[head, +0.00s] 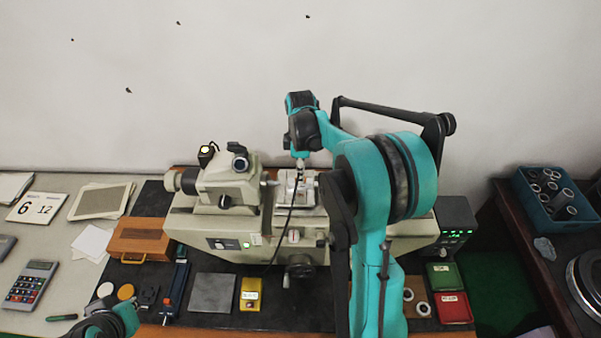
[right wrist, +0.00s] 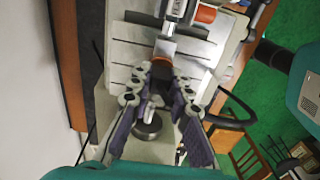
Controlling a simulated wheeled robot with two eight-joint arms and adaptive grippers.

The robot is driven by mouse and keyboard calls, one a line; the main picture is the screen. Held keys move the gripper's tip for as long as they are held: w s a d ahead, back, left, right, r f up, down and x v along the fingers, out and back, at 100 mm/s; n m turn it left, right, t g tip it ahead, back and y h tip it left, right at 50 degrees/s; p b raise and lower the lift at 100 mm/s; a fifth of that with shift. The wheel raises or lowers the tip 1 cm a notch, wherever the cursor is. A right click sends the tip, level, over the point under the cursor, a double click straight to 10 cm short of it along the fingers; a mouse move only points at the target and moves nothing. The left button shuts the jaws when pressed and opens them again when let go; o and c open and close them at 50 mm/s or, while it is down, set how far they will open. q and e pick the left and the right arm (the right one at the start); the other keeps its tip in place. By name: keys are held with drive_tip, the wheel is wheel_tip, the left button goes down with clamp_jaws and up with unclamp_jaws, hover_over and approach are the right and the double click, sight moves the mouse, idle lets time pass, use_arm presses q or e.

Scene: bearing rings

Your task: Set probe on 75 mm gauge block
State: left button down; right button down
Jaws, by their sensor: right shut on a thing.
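My right gripper (right wrist: 158,78) is over the bed of the pale measuring machine (head: 235,225). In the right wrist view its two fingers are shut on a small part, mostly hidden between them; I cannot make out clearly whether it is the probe. A grey block (right wrist: 165,47) with an orange-brown end lies just past the fingertips; I cannot tell whether they touch, or whether it is the 75 mm gauge block. In the head view a dark cable (head: 288,222) hangs down from near the right gripper. My left gripper (head: 100,328) is at the lower left edge, partly cut off.
A wooden box (head: 140,240), a grey plate (head: 212,293) and a yellow box (head: 250,293) lie before the machine. At right are a green tray (head: 443,275), a red tray (head: 451,308) and a blue crate (head: 553,198). My right arm hides part of the machine.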

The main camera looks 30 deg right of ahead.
drive_tip(key=shift+f, duration=0.15)
drive_tip(key=c, duration=1.3)
unclamp_jaws()
drive_tip(key=shift+c, duration=0.2)
drive_tip(key=shift+r+p, duration=2.6)
drive_tip(key=shift+r, duration=1.75)
drive_tip(key=shift+f, duration=0.1)
